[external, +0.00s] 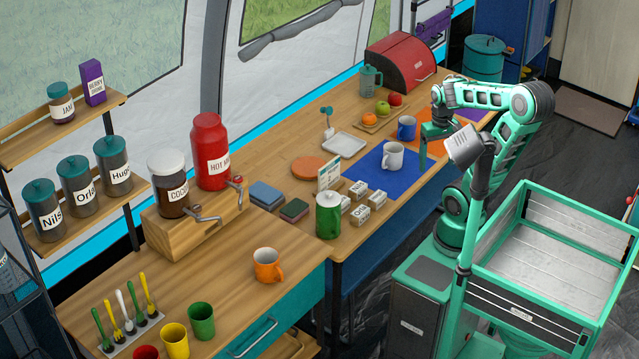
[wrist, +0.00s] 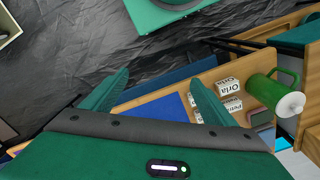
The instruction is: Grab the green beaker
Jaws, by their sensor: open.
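A green beaker (external: 201,321) stands upright on the near wooden counter, at the right end of a row with a yellow beaker (external: 174,341) and a red beaker (external: 146,353). It does not show in the wrist view. My gripper (external: 424,152) is far from it, over the far counter near the white mug (external: 392,155) and blue mat. In the wrist view my gripper (wrist: 158,80) has its two green fingers spread, with nothing between them.
A green canister with a pale top (external: 328,214) stands at the far counter's near end; it also shows in the wrist view (wrist: 268,92). Name blocks (external: 360,214) lie beside it. An orange mug (external: 267,265) and a spoon rack (external: 131,336) stand on the near counter.

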